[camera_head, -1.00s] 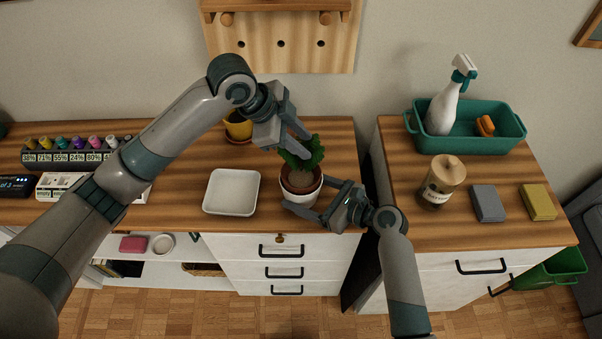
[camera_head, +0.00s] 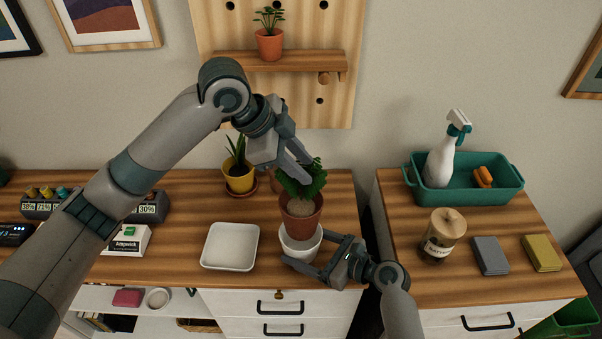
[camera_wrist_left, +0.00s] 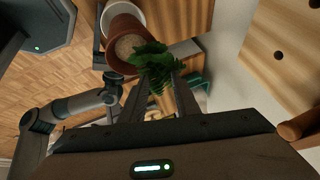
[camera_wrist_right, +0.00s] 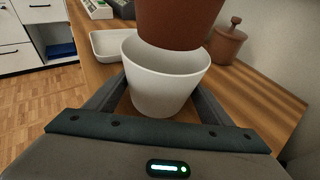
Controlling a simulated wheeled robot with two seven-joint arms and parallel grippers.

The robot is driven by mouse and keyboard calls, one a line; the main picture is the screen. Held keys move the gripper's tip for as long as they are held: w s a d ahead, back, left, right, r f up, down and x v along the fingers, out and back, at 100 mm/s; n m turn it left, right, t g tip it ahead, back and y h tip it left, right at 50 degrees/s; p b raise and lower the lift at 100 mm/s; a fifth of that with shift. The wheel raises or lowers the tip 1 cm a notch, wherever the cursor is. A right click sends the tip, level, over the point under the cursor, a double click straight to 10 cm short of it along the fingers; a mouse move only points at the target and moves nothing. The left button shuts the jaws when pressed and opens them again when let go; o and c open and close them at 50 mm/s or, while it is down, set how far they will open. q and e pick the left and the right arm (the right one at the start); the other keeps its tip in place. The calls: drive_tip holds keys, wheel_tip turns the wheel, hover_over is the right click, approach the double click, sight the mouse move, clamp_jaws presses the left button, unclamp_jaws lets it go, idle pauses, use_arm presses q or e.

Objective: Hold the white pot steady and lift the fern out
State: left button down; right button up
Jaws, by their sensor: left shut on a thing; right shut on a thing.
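The fern (camera_head: 303,182) sits in a terracotta inner pot (camera_head: 301,212), which is raised above the white pot (camera_head: 300,246). My left gripper (camera_head: 305,172) is shut on the fern's leaves from above; the wrist view also shows its fingers on the green fern (camera_wrist_left: 153,66). My right gripper (camera_head: 303,262) is shut around the white pot, which stands upright on the desk. In the right wrist view the terracotta pot (camera_wrist_right: 178,20) hangs over the white pot (camera_wrist_right: 165,85), its base at about the rim. The lowest part of the inner pot's base is partly hidden in the head view.
A white square tray (camera_head: 230,247) lies left of the white pot. A yellow potted plant (camera_head: 239,178) stands behind. A wall shelf (camera_head: 280,63) with a small potted plant (camera_head: 269,40) is above. A jar (camera_head: 441,236) and teal caddy (camera_head: 465,192) stand on the right desk.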

use_arm(q)
drive_tip(key=shift+r, duration=0.15)
use_arm(e)
drive_tip(key=o, duration=0.9)
drive_tip(key=v, duration=1.2)
drive_tip(key=shift+s, duration=0.1)
